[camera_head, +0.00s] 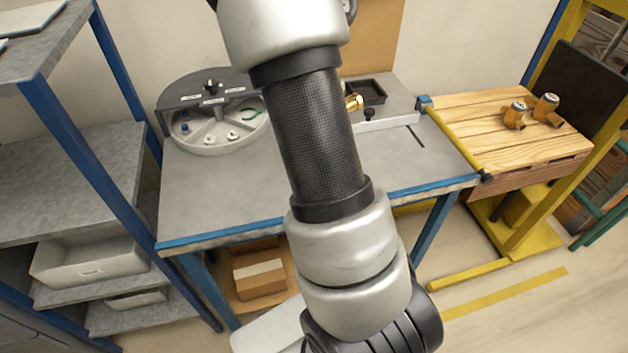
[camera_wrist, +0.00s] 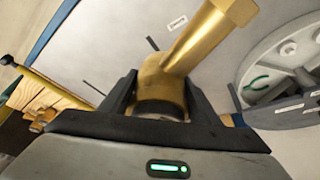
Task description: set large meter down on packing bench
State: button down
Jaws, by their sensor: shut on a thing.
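The large meter (camera_wrist: 164,82) is a brass body with a thick brass pipe end reaching up and to the right in the wrist view. My gripper (camera_wrist: 161,104) is shut on it, with one black finger on each side. In the head view my arm hides the gripper and most of the meter; only a small brass end (camera_head: 354,102) shows past the arm's right edge. The grey, blue-edged bench (camera_head: 225,205), which seems to be the packing bench, lies under the arm. I cannot tell the height of the meter above it.
A round divided tray (camera_head: 208,142) with small parts stands on the bench's left. A black tray (camera_head: 366,92) sits at the back right. A wooden surface (camera_head: 480,112) on a yellow frame holds small brass meters (camera_head: 514,114). A blue-posted shelf (camera_head: 70,130) stands left. The bench's front left is clear.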

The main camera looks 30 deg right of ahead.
jog(key=s+d+f+m+g+b, duration=0.25)
jog(key=d+m, duration=0.25)
jog(key=d, duration=0.8)
jog(key=shift+t+h, duration=0.35)
jog(key=shift+h, duration=0.05)
jog(key=shift+s+a+f, duration=0.1)
jog(key=shift+f, duration=4.4)
jog(key=shift+f, duration=0.15)
jog(key=c, duration=0.6)
grip_release()
jog(key=shift+s+a+f, duration=0.1)
jog(key=shift+c, duration=0.2)
